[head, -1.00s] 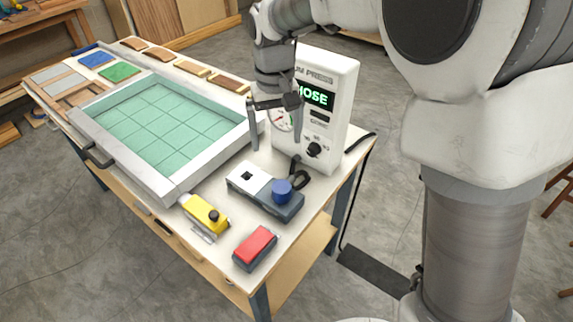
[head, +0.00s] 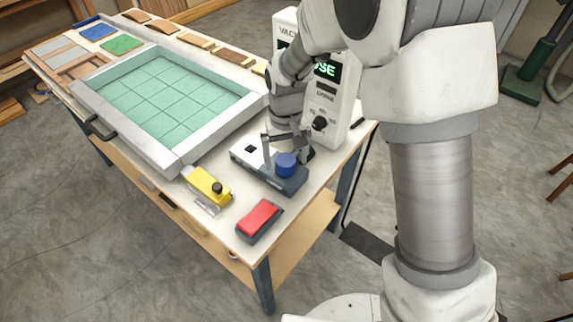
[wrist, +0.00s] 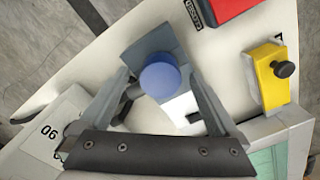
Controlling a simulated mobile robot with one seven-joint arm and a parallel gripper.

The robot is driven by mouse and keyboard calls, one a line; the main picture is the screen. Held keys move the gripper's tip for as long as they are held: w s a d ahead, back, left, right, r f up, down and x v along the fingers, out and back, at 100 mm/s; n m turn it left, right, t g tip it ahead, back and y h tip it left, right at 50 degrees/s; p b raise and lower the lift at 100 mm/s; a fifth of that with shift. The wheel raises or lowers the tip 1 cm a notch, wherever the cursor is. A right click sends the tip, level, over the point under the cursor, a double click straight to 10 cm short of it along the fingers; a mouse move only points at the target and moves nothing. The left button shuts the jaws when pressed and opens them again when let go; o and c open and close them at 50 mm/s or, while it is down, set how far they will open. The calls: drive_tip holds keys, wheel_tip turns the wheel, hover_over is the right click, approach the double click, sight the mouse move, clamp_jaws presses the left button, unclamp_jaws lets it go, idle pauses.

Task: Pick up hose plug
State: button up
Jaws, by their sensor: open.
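The hose plug is most likely the round blue cap (head: 286,165) on the grey and white block (head: 292,184) near the table's right edge. In the wrist view the blue cap (wrist: 160,78) shows between the two fingers, with the block's grey end (wrist: 150,45) beyond it. My gripper (head: 285,162) is open over the block, its fingers on either side of the cap. I cannot tell whether the fingers touch the cap. A black hose or loop (wrist: 128,100) lies beside the cap, partly hidden by a finger.
The white vacuum press box (head: 328,100) stands close behind my gripper. A yellow tool (head: 207,186) and a red-topped block (head: 260,217) lie toward the front. The grey-framed tray with a green gridded sheet (head: 160,108) fills the table's left part.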

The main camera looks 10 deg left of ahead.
sight(286, 159)
drive_tip(key=shift+f, duration=0.65)
drive_tip(key=c, duration=1.5)
drive_tip(key=shift+r, duration=0.1)
drive_tip(key=shift+r, duration=0.7)
wheel_tip(286, 159, up, 3)
drive_tip(key=s+r, duration=0.2)
drive_tip(key=s, duration=0.1)
drive_tip(key=s+d+r, duration=0.1)
drive_tip(key=s+r, duration=0.1)
drive_tip(key=s, duration=0.2)
drive_tip(key=s+d+r, duration=0.1)
drive_tip(key=s+r, duration=0.1)
drive_tip(key=s, duration=0.2)
drive_tip(key=shift+s+r+p, duration=0.25)
drive_tip(key=shift+p, duration=0.1)
